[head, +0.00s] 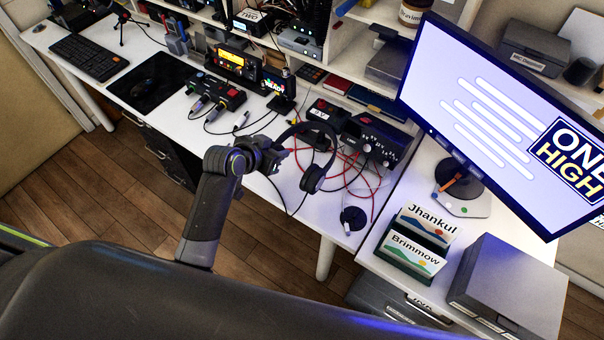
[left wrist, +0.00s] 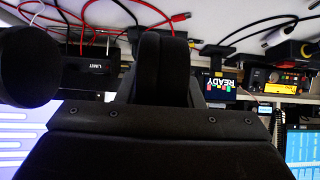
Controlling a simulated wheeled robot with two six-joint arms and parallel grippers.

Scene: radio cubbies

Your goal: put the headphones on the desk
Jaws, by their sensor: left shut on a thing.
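The black headphones (head: 313,176) are at the front of the white desk (head: 322,218), with the headband arched up and an ear cup hanging lower. A dark round part at the left of the left wrist view (left wrist: 30,65) looks like an ear cup. My left gripper (head: 281,156) reaches in from the left and is shut on the headphones at their left side. The headphones are over the desk; I cannot tell whether they touch it. The grip itself is partly hidden. My right gripper is not in view.
Red and black cables (head: 370,178) lie behind and right of the headphones, by a black audio box (head: 375,140). A small black controller box (head: 217,91) stands farther left. A large monitor (head: 490,110) and card holders (head: 415,245) are at right. The desk's front strip is mostly bare.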

